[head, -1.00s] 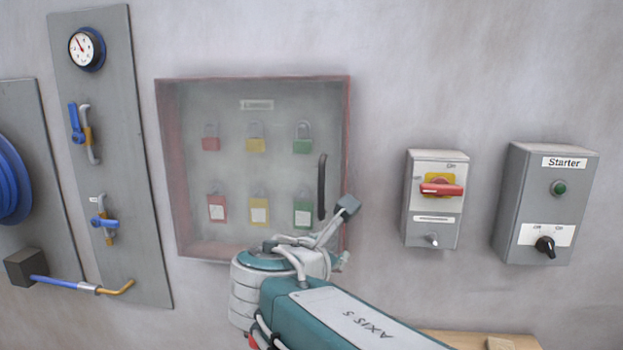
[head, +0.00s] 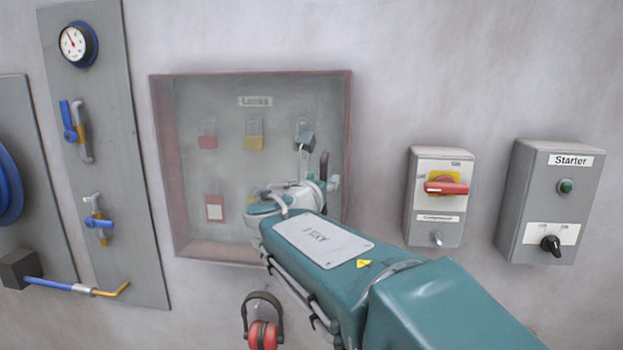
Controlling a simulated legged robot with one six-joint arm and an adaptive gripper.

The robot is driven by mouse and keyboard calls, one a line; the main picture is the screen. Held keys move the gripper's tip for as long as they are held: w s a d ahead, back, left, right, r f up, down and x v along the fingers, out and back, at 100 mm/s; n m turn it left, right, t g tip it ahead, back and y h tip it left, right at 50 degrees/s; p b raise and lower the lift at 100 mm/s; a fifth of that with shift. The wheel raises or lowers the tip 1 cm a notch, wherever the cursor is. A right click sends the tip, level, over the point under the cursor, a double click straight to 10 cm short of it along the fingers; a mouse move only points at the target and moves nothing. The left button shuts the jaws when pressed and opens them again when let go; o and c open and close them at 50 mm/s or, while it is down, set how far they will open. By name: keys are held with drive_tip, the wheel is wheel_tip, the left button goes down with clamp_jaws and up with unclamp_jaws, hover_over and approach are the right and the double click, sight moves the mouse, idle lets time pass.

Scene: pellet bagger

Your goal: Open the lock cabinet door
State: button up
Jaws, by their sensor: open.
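The lock cabinet (head: 163,165) hangs on the wall with a red frame and a clear door, which looks shut. Red, yellow and green padlocks hang inside; the lower green one is hidden behind my arm. The dark vertical door handle (head: 323,166) is at the door's right side, its lower part hidden by my wrist. My gripper (head: 306,140) is in front of the door's right part, close beside the handle on its left. It is open and small in view. I cannot tell whether it touches the handle.
Right of the cabinet are a grey switch box with a red rotary handle (head: 446,188) and a Starter box (head: 552,200). Red ear defenders (head: 263,334) hang below the cabinet. A valve panel with a gauge (head: 78,43) is at left. Bare wall separates them.

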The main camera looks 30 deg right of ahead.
drive_tip(key=shift+w+d, duration=0.45)
drive_tip(key=shift+c, duration=0.3)
clamp_jaws()
drive_tip(key=shift+s, duration=0.15)
